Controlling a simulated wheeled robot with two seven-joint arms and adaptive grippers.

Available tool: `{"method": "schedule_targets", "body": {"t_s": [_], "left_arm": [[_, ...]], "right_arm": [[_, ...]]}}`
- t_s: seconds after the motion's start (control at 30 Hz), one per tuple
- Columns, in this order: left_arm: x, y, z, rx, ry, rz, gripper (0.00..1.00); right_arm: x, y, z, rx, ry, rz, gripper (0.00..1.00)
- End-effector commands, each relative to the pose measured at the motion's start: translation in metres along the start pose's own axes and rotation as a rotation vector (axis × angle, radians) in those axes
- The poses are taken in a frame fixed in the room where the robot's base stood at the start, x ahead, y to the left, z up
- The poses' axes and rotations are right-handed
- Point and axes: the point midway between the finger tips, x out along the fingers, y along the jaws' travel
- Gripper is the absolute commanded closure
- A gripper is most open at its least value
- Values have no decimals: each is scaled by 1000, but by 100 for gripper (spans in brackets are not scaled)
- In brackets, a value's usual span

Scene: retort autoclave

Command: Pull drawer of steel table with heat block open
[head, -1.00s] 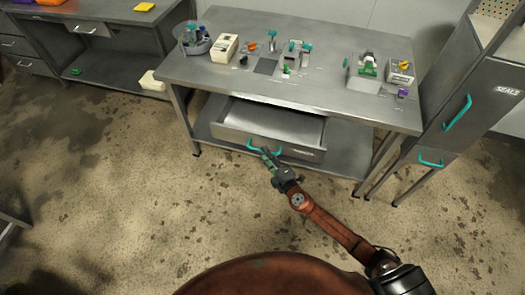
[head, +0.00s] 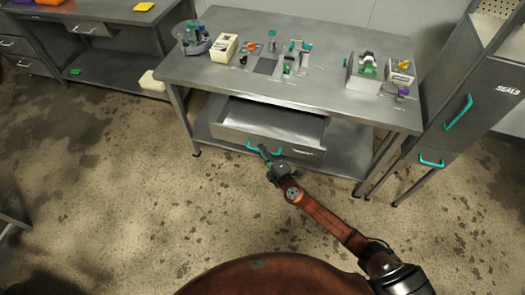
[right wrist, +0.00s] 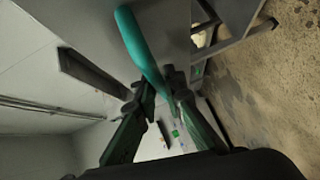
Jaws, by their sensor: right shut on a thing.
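The steel table (head: 330,98) stands ahead with its drawer (head: 268,134) below the top. The drawer stands partly out, its empty inside showing. A teal bar handle (head: 282,152) is on the drawer front, and it also shows in the right wrist view (right wrist: 137,40). My right gripper (head: 265,151) is at the left part of this handle, its fingers shut on the bar. In the right wrist view the fingertips (right wrist: 157,82) are at the bar, close together. The heat block is too small to tell apart on the tabletop. My left gripper is not in view.
Several small lab items stand on the tabletop, among them a cream box (head: 224,47) and a round rack (head: 192,40). A lower shelf (head: 345,162) runs under the drawer. A cabinet with teal handles (head: 458,112) stands right. The floor in front is clear.

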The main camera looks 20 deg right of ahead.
Motion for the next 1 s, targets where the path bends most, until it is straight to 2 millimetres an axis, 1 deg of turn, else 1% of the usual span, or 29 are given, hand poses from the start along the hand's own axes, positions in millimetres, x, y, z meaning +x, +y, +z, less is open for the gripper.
{"method": "schedule_targets", "body": {"t_s": [0.53,0.6,0.8,0.9,1.0], "left_arm": [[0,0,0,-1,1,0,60],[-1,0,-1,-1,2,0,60],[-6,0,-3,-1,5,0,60],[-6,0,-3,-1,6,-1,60],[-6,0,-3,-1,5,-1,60]], "right_arm": [[-1,-1,0,0,0,-1,100],[-6,-3,-6,3,1,-2,100],[-29,-10,-29,3,2,-3,100],[-34,-11,-33,1,0,-2,100],[-34,-11,-33,-1,-1,-1,100]]}}
